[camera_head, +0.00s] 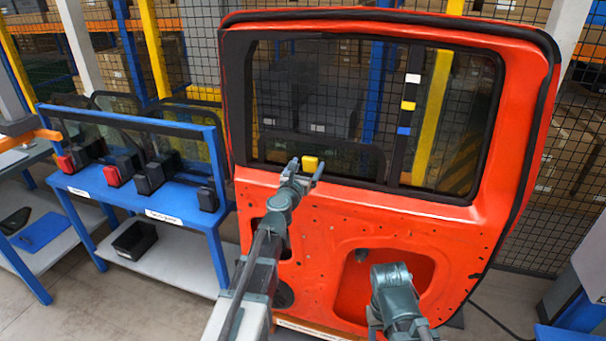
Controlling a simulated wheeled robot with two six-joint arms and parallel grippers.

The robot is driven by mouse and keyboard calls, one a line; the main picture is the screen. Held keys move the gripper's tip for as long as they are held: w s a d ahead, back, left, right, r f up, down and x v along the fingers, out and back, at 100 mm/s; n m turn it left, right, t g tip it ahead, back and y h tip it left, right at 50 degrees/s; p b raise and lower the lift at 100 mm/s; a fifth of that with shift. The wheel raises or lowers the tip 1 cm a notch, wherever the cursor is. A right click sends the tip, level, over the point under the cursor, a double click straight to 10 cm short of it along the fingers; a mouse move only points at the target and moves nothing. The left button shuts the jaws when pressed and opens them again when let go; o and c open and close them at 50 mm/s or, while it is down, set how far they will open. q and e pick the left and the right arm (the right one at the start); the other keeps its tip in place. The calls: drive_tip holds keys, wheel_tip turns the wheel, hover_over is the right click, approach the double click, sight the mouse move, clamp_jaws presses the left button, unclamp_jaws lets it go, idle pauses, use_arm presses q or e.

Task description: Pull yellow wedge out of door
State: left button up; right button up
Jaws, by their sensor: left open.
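The red door panel (334,202) stands upright in front of me, with a large dark-framed window in its upper half. A small yellow wedge (310,162) sits at the window's lower edge, left of the door's middle. A second small yellow piece (408,105) is on the dark window divider, between a white piece (413,78) and a blue piece (403,131). My left gripper (304,168) is open, with its fingers at the lower yellow wedge. I cannot tell whether they touch it. My right arm shows at the bottom, but its jaws cannot be made out.
A blue rack (150,205) with glass panes, red and black blocks stands left of the door. A black bin (134,240) is on its lower shelf. A wire mesh fence (543,225) and shelves with boxes are behind the door. A cable lies on the floor at right.

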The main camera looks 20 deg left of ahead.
sight(311, 144)
use_arm(q)
drive_tip(key=shift+w, duration=0.65)
drive_tip(key=shift+c, duration=0.3)
clamp_jaws()
drive_tip(key=shift+r, duration=0.2)
drive_tip(key=shift+r+p, duration=2.45)
drive_tip(key=shift+p, duration=0.15)
drive_tip(key=shift+s, duration=0.2)
